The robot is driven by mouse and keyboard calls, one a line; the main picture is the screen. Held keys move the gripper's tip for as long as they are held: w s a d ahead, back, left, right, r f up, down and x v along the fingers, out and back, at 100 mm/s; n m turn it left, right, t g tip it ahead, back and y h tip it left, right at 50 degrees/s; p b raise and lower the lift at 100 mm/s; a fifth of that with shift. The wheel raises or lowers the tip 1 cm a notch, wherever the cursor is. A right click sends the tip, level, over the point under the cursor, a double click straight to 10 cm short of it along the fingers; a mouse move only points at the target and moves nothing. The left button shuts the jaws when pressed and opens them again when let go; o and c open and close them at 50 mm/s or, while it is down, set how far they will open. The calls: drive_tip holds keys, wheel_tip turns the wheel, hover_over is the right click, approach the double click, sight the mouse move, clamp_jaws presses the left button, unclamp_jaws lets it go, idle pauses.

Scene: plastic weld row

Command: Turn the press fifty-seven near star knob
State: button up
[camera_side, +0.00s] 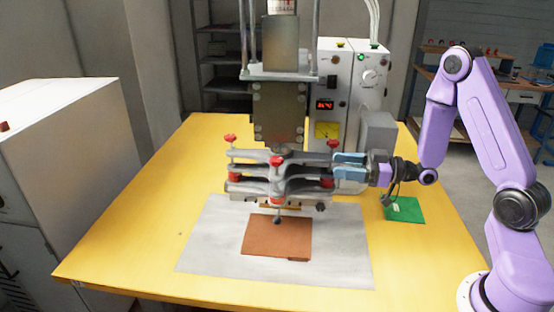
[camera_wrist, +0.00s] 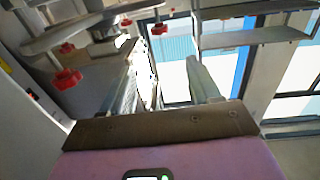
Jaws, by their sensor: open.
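The press (camera_side: 282,168) stands in the middle of the table, with grey horizontal arms and several red star knobs. Some knobs are on top, such as the front one (camera_side: 276,161) and the right one (camera_side: 332,144); others are lower, such as the right lower one (camera_side: 326,183). No number is readable on the press. My gripper (camera_side: 336,166) is open at the right side of the press, its blue fingers between the right upper and lower knobs in the picture. In the wrist view, a red star knob (camera_wrist: 67,77) lies left of the open fingers (camera_wrist: 168,80), apart from them.
A brown plate (camera_side: 278,236) lies on a grey mat (camera_side: 210,245) below the press. A white control box (camera_side: 346,70) with a red display stands behind. A green pad (camera_side: 404,210) lies at right. The yellow table's left side (camera_side: 140,215) is clear.

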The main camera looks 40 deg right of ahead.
sight(277, 159)
drive_tip(key=x, duration=1.7)
drive_tip(key=shift+w+a, duration=0.1)
drive_tip(key=shift+a, duration=0.1)
drive_tip(key=c, duration=0.9)
